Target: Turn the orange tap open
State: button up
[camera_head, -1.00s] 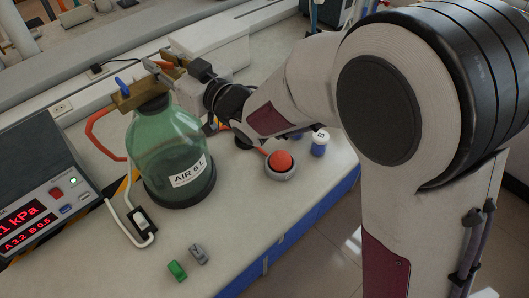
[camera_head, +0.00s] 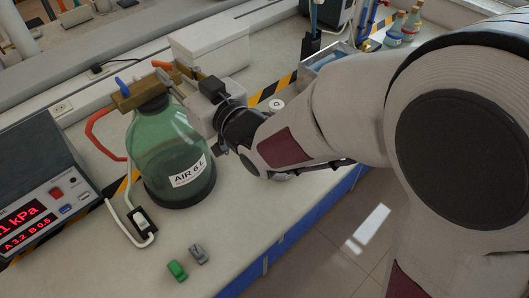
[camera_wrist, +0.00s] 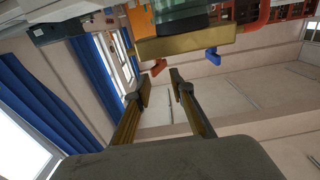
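The orange tap (camera_head: 161,65) sits on the brass block (camera_head: 139,94) atop the green glass jar (camera_head: 168,142) labelled AIR 6 L. Its handle also shows in the wrist view (camera_wrist: 158,67), at the edge of the brass block. A blue tap (camera_head: 123,87) is at the block's other end. My gripper (camera_wrist: 160,76) is open, with its two fingers apart on either side of the orange handle in the wrist view. Whether either finger touches the handle cannot be told. In the head view the gripper is beside the block, its fingers partly hidden.
An orange hose (camera_head: 92,128) loops left of the jar. A pressure readout box (camera_head: 38,180) stands at far left, a switch (camera_head: 142,219) in front of it. Green (camera_head: 176,270) and grey (camera_head: 198,254) clips lie at the front. A white box (camera_head: 210,45) stands behind my gripper.

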jog(key=s+d+f+g+h, duration=0.25)
jog(key=d+f+h, duration=0.2)
jog(key=f, duration=0.55)
jog(key=s+d+f+m+g+h, duration=0.1)
jog(key=s+d+f+h, duration=0.1)
jog(key=d, duration=0.4)
jog(key=s+d+f+m+g+h, duration=0.1)
jog(key=s+d+f+g+h, duration=0.1)
jog(key=d, duration=0.5)
jog(key=shift+s+d+f+m+h, duration=0.2)
jog(key=shift+s+f+m+h, duration=0.2)
jog(key=shift+s+f+h, duration=0.25)
jog(key=shift+g, duration=0.25)
jog(key=shift+d+f, duration=0.1)
